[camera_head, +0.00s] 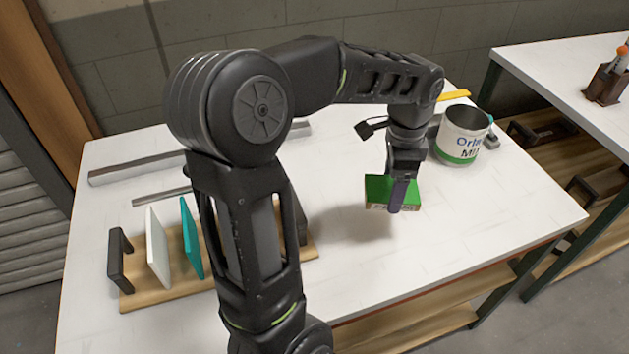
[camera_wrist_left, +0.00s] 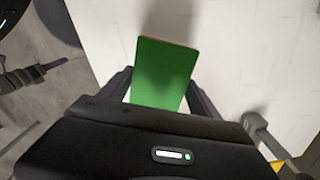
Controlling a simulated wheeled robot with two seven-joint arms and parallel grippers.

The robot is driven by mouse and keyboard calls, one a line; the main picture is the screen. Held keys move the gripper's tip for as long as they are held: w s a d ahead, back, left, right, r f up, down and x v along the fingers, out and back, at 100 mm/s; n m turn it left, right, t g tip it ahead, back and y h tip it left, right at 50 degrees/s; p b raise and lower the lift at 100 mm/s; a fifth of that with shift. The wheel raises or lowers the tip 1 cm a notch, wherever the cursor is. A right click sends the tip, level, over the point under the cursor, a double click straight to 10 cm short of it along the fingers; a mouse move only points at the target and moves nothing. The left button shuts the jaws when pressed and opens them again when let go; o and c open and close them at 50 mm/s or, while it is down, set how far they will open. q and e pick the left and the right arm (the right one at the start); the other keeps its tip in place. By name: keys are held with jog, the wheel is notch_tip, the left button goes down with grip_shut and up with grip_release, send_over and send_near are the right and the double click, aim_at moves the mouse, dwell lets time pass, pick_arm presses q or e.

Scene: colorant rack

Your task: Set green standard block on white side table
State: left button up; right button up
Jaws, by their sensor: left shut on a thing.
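The green standard block (camera_head: 376,189) is a flat green slab with a pale brown edge. My left gripper (camera_head: 397,196) is shut on it and holds it over the front right part of the near white table (camera_head: 480,215). A shadow falls on the tabletop beside it, and it looks raised. In the left wrist view the green face of the block (camera_wrist_left: 162,72) shows between the fingers. A second white-topped table (camera_head: 550,60), likely the white side table, stands apart at the right. My right gripper is not in view.
A wooden rack (camera_head: 140,296) with a white and a teal panel stands at the left, partly hidden by my arm. A labelled can (camera_head: 462,140) stands close right of my gripper. Metal bars lie behind the rack. A brown holder (camera_head: 606,85) stands on the right table.

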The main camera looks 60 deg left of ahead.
pick_arm(q)
jog(key=shift+r, duration=0.1)
send_over(383, 224)
jog(key=shift+f, duration=3.15)
jog(key=shift+f, duration=0.1)
notch_tip(383, 224, down, 3)
jog(key=shift+f, duration=0.25)
